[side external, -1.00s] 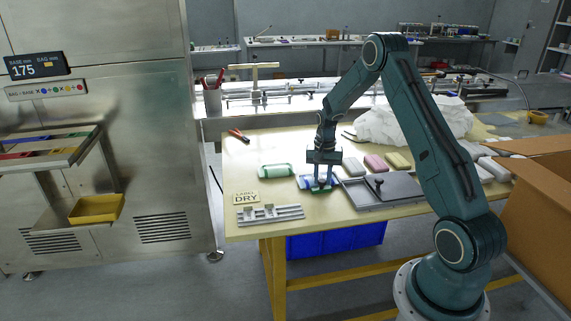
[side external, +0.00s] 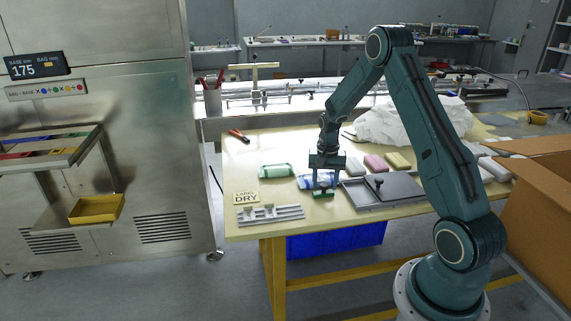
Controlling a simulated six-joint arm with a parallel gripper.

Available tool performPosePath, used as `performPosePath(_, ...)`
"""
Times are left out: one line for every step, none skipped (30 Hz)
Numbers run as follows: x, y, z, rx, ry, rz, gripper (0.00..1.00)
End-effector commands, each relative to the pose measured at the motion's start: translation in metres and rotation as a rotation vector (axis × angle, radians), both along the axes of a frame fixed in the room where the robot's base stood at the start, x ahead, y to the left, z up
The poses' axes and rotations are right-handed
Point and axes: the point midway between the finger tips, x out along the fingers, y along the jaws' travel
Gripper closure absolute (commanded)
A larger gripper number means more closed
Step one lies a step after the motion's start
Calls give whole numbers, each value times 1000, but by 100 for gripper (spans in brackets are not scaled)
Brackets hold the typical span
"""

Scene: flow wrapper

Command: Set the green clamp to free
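The green clamp (side external: 322,195) shows as a small dark green block at the front of a blue and white pack (side external: 305,183) on the table. My gripper (side external: 323,186) points down right above the clamp, with its fingertips at or near the clamp's top. The picture is too small to tell whether the fingers touch it or grip it. The fingers partly hide the pack. The clamp's setting cannot be read.
A green pack (side external: 275,171) lies to the left. A grey tray with a black knob (side external: 383,199) stands close on the right. A "LABEL DRY" card (side external: 246,198) and a grey rail fixture (side external: 270,215) are front left. Pink (side external: 375,163) and yellow (side external: 398,160) packs lie behind the tray.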

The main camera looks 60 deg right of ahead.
Motion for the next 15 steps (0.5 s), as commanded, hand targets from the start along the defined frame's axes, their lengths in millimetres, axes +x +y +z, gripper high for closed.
performPosePath(0,0,0,-1,0,0,52)
performPosePath(0,0,0,-1,0,0,52)
performPosePath(0,0,0,0,-1,0,52)
performPosePath(0,0,1,-1,-2,0,52)
performPosePath(1,-1,2,-1,-2,0,52)
performPosePath(1,-1,3,-1,-2,0,52)
performPosePath(1,-1,4,-2,-2,0,52)
performPosePath(1,-1,6,-2,-2,0,52)
performPosePath(1,-1,9,-2,-2,0,52)
performPosePath(1,-1,11,-2,-2,0,52)
performPosePath(1,-1,14,-3,-4,0,52)
performPosePath(1,-1,18,-4,-4,0,52)
performPosePath(1,-1,22,-4,-4,0,52)
performPosePath(1,-1,26,-3,-4,0,52)
performPosePath(1,-1,31,-4,-4,0,52)
